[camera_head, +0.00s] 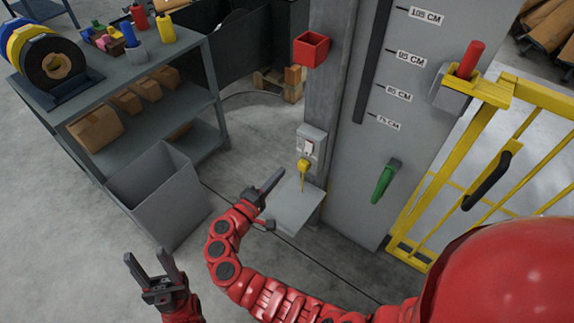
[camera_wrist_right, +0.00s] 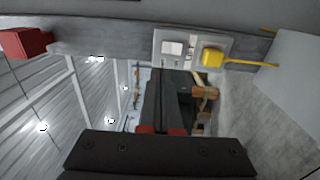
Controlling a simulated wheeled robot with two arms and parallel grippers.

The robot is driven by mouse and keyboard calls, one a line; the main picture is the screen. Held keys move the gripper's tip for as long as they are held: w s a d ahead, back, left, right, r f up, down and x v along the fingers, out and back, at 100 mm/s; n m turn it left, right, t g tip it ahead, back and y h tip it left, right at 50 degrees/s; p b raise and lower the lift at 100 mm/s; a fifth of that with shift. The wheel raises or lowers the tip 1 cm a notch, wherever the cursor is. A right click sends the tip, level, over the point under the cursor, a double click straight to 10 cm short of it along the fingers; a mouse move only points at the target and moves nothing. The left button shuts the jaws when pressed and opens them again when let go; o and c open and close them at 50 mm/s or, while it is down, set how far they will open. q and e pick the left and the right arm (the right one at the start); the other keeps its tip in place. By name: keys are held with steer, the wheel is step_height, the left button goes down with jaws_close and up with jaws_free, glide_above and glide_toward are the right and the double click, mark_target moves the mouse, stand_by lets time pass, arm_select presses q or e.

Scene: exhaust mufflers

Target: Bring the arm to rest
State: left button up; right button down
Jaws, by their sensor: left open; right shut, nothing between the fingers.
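My right gripper (camera_head: 275,182) is at the end of the red arm that curves in from the bottom of the head view. Its fingers are shut and empty, pointing up and to the right, in front of the grey post. The shut fingers also show in the right wrist view (camera_wrist_right: 167,98), with nothing between them. My left gripper (camera_head: 150,262) is low at the left of the head view. Its two dark fingers are spread apart, pointing up, and it is empty.
A grey bin (camera_head: 158,195) and a shelf (camera_head: 150,58) stand at the left. A grey outlet box (camera_head: 311,140) with a yellow plug (camera_head: 303,166) and a red bin (camera_head: 311,49) are on the post. A green handle (camera_head: 385,181) and yellow gate (camera_head: 440,185) are at the right.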

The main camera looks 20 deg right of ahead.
steer(key=shift+s+a, duration=0.3)
steer(key=shift+a, duration=0.05)
stand_by(0.3)
